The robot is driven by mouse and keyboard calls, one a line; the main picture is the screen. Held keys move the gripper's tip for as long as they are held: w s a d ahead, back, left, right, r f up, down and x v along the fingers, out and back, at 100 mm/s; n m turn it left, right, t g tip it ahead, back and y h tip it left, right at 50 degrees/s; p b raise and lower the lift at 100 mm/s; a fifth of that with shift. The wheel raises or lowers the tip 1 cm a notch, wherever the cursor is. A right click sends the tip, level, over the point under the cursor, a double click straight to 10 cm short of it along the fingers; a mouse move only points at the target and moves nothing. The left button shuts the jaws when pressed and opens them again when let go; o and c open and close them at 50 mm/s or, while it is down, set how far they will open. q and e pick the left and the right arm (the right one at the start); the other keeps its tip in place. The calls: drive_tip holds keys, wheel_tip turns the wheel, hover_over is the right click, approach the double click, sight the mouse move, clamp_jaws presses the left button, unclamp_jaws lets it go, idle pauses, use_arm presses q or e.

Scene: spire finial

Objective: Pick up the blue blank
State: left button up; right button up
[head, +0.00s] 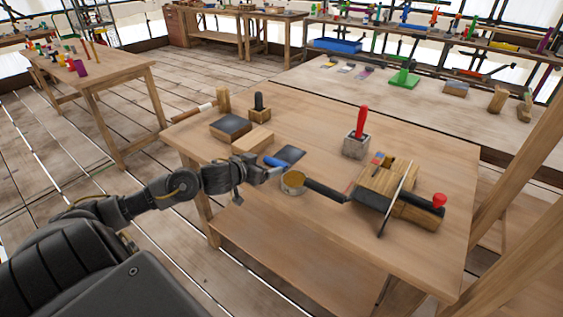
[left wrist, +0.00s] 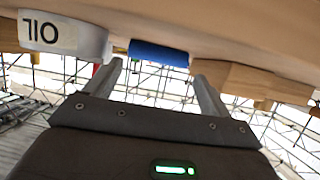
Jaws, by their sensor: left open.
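The blue blank (head: 274,162) is a small blue cylinder lying on the wooden workbench (head: 300,230), near its left side. My left gripper (head: 266,173) reaches in from the left, low over the bench, with its tips close to the blank. In the left wrist view the blank (left wrist: 158,53) shows across the gap between the two open fingers (left wrist: 158,66), just beyond the tips. Nothing is held. Whether a finger touches the blank cannot be told. My right gripper is not in view.
An oil tin (head: 293,183) stands right beside the blank; its label also shows in the left wrist view (left wrist: 62,34). A wooden block (head: 253,139) and dark slab (head: 230,127) lie behind. A wooden rig with a dark bar (head: 390,185) stands right. The front bench is clear.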

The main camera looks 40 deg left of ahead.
sight(275, 160)
use_arm(q)
drive_tip(key=shift+x, duration=2.85)
drive_tip(key=shift+w+d+r, duration=0.1)
drive_tip(key=shift+d, duration=0.05)
drive_tip(key=c, duration=0.7)
drive_tip(key=shift+c, duration=0.6)
drive_tip(key=shift+r, duration=0.15)
